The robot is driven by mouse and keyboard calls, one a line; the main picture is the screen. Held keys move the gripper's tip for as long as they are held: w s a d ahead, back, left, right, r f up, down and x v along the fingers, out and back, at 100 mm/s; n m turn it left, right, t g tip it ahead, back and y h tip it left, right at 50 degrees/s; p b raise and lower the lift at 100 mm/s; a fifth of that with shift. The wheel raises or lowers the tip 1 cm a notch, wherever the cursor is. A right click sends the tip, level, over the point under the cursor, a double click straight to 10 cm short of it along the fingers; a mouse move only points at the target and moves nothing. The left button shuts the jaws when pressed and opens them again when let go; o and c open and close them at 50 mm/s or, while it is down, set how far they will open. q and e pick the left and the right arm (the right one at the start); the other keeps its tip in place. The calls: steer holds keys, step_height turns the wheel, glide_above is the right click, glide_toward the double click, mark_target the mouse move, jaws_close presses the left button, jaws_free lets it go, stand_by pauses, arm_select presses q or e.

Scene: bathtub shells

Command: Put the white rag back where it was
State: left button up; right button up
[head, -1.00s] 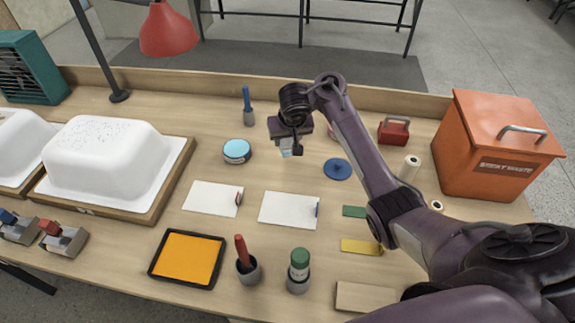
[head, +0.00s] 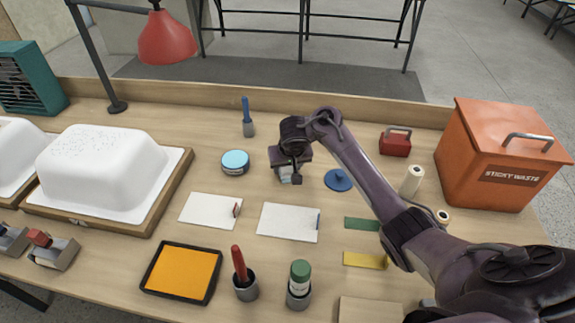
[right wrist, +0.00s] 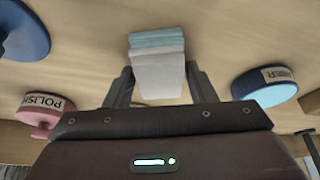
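The white rag (right wrist: 158,78) is a pale folded block between the two fingers of my right gripper (right wrist: 160,80), with its sides close against them. Light blue layers (right wrist: 156,40) show at its far end in the right wrist view; I cannot tell whether they belong to it or lie beyond. In the head view my right gripper (head: 290,172) points down over the back middle of the table, between the blue tin and the blue disc, largely hiding the rag. I cannot tell whether the rag touches the table. My left gripper is not in view.
A light blue tin (head: 235,162) stands left of the gripper and a flat blue disc (head: 338,180) lies right. A pink POLISH tin (right wrist: 42,112) is close by. White cards (head: 289,222) lie in front. An orange bin (head: 495,150) stands at right, white tub shells (head: 105,167) at left.

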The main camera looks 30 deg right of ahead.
steer(key=shift+o, duration=1.3)
steer(key=shift+r, duration=0.15)
steer(key=p+v, duration=1)
steer(key=v, duration=0.2)
